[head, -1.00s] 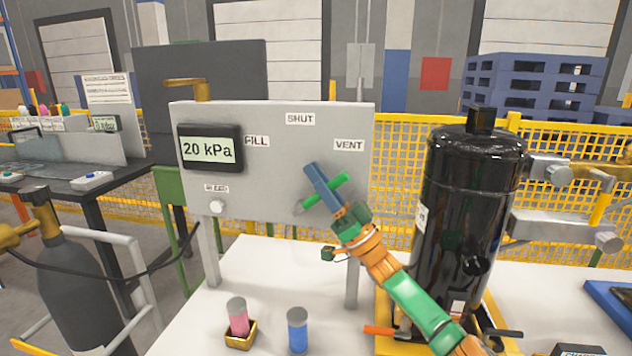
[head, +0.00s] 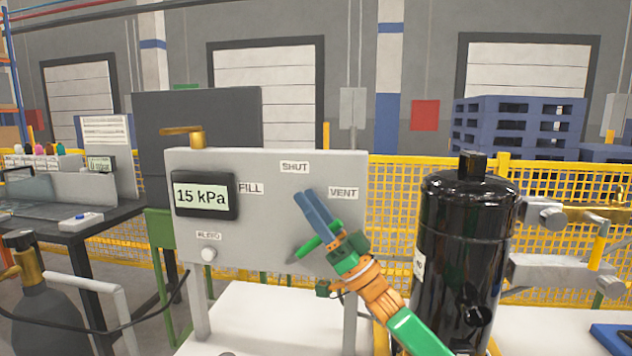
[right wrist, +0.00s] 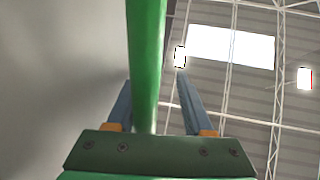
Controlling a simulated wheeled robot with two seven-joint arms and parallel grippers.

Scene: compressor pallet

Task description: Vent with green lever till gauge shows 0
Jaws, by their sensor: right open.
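The gauge (head: 204,196) on the grey panel reads 15 kPa. The green lever (head: 312,244) sits on the panel below the SHUT label (head: 294,167), its upper end slanting right toward the VENT label (head: 343,192). My right gripper (head: 306,196) is in front of the lever and hides its middle. In the right wrist view, the lever (right wrist: 146,45) runs between the two open fingers, nearer the left one. I cannot tell whether a finger touches it. My left gripper is not in view.
A black tank (head: 462,255) stands close to the right of my right arm. A white BLEED knob (head: 208,255) and a FILL label (head: 250,188) are on the panel (head: 262,225). A grey gas cylinder (head: 45,310) stands at lower left.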

